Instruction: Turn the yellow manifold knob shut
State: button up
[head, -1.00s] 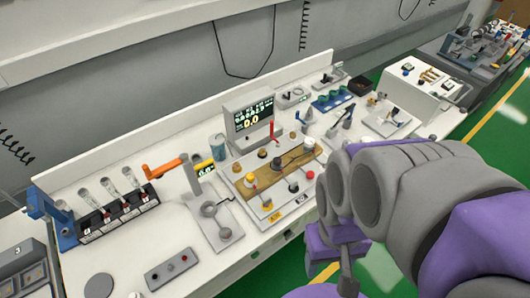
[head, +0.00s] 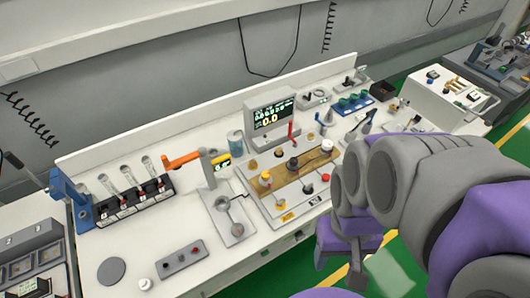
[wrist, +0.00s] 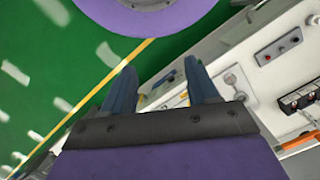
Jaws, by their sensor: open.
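A yellow knob (head: 265,177) stands at the left end of a manifold (head: 278,183), whose wooden-looking strip lies on a pale plate on the white bench. Dark, black and red knobs stand on the same plate. In the wrist view my gripper (wrist: 160,82) is open, with two dark blue fingers apart and nothing between them. It points over the green floor and the bench's edge, apart from the knob. In the head view my arm covers the right foreground, and the fingertips cannot be made out. I cannot make out the yellow knob in the wrist view.
A monitor (head: 270,117) stands behind the manifold. To its left are an orange lever (head: 181,161), a grey stand with a round cup (head: 228,214) and several vials in black holders (head: 137,203). Green floor (wrist: 50,70) lies in front of the bench.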

jog(key=w+a+r+p, duration=0.1)
jog(key=w+r, duration=0.1)
jog(key=w, duration=1)
jog(key=n+t+p, duration=0.2)
jog(key=n, duration=0.2)
send_over(265, 174)
notch_tip(265, 174, down, 8)
notch_tip(265, 174, down, 17)
jog(key=shift+w+d+f+b, duration=0.1)
jog(key=shift+b, duration=0.75)
jog(key=c, duration=1)
jog(key=shift+c, duration=0.2)
